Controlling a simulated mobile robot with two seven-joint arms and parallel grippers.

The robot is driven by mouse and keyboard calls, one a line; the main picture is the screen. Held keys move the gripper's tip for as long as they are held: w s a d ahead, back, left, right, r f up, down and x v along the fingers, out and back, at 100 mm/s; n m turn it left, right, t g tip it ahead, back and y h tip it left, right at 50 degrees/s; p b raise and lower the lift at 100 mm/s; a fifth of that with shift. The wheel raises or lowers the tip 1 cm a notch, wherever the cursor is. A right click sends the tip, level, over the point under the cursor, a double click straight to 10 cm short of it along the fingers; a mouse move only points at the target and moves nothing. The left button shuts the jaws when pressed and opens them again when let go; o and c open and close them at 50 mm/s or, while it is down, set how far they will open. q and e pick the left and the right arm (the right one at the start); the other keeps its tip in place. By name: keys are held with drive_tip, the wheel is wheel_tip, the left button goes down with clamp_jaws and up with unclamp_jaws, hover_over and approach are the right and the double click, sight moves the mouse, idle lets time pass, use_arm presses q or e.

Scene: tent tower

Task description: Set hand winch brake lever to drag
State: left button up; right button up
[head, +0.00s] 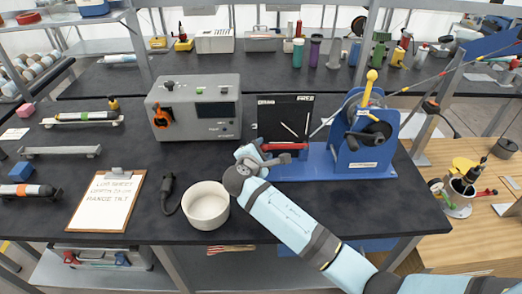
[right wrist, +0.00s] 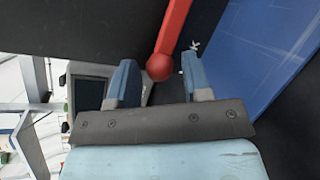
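The hand winch (head: 362,143) is blue, with a drum, a yellow-knobbed handle (head: 370,82) and a line running off to the upper right. A red lever (head: 284,146) lies roughly level on the blue base, in front of a black panel (head: 285,118) with white marks and small labels I cannot read surely. In the right wrist view the red lever (right wrist: 174,32) ends in a ball. My right gripper (head: 257,149) is at the lever's left end. Its two fingers (right wrist: 157,72) are apart, with the ball between their tips; I see no clear contact. My left gripper is out of view.
A grey instrument box (head: 222,108) stands left of the panel. A white bowl (head: 206,206), a dark handheld item (head: 168,192) and a clipboard (head: 105,203) lie on the black bench (head: 400,218). A wooden bench with tools (head: 477,200) is at the right.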

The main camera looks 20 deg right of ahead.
clamp_jaws()
drive_tip(key=shift+r, duration=0.1)
drive_tip(key=shift+r+m+p, duration=0.4)
drive_tip(key=shift+r+p, duration=0.4)
drive_tip(key=shift+p, duration=0.25)
drive_tip(key=d+r+m+y+p, duration=0.1)
drive_tip(key=r+p, duration=0.1)
drive_tip(key=r+m+y+p, duration=0.1)
drive_tip(key=r+p, duration=0.1)
drive_tip(key=p, duration=0.1)
drive_tip(key=d+r+m+y+p, duration=0.1)
drive_tip(key=r+m+p, duration=0.1)
drive_tip(key=p, duration=0.1)
drive_tip(key=shift+s+d+r+y, duration=0.25)
drive_tip(key=shift+s+d+y, duration=0.05)
drive_tip(key=shift+s, duration=0.1)
drive_tip(key=shift+s+d+r+m+y+p, duration=0.1)
drive_tip(key=shift+d+r+m+y+p, duration=0.25)
drive_tip(key=shift+p, duration=0.25)
drive_tip(key=shift+d+r+p, duration=0.2)
drive_tip(key=shift+d+p, duration=0.15)
drive_tip(key=shift+p, duration=0.05)
drive_tip(key=shift+s+m, duration=0.1)
drive_tip(key=shift+m, duration=0.15)
